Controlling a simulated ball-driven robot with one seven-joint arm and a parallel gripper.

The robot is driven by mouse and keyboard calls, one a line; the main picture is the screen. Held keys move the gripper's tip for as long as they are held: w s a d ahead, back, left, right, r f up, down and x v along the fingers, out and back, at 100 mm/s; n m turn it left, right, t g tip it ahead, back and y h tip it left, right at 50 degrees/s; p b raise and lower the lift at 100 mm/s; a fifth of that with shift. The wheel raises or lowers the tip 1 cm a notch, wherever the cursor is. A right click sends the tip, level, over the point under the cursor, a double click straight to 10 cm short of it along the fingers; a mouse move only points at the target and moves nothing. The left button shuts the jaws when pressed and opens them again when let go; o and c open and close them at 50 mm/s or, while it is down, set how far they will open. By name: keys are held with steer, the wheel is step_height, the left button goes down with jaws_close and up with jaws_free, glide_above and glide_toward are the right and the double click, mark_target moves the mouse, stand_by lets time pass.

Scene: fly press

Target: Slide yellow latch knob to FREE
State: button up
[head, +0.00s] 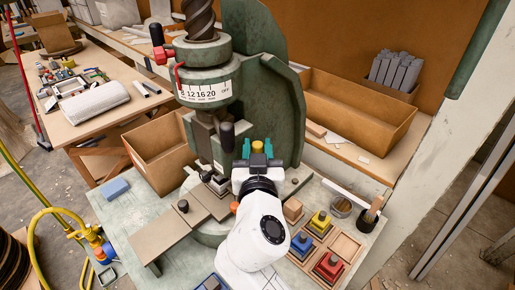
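A yellow knob (257,146) shows at the green press body, just beyond my arm's end. My gripper (257,150) reaches up to it from below, with one teal finger on the left of the knob and one on the right. The fingers stand apart and appear open around the knob. I cannot tell whether either finger touches it. My gripper's body hides what lies below the knob, and no FREE mark can be read here.
The press column (265,85) rises close behind, with a black-knobbed handle (226,134) left of my gripper. A grey bar (175,228) juts out lower left. Coloured blocks, including a red one (329,265), sit lower right. An open wooden bin (350,118) stands behind.

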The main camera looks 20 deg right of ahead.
jaws_close()
steer(key=shift+s+d+f+b, duration=0.15)
steer(key=shift+s+b, duration=0.2)
steer(key=shift+s, duration=0.1)
steer(key=shift+s+d, duration=0.25)
steer(key=shift+s, duration=0.4)
steer(key=shift+o, duration=2.1)
jaws_free()
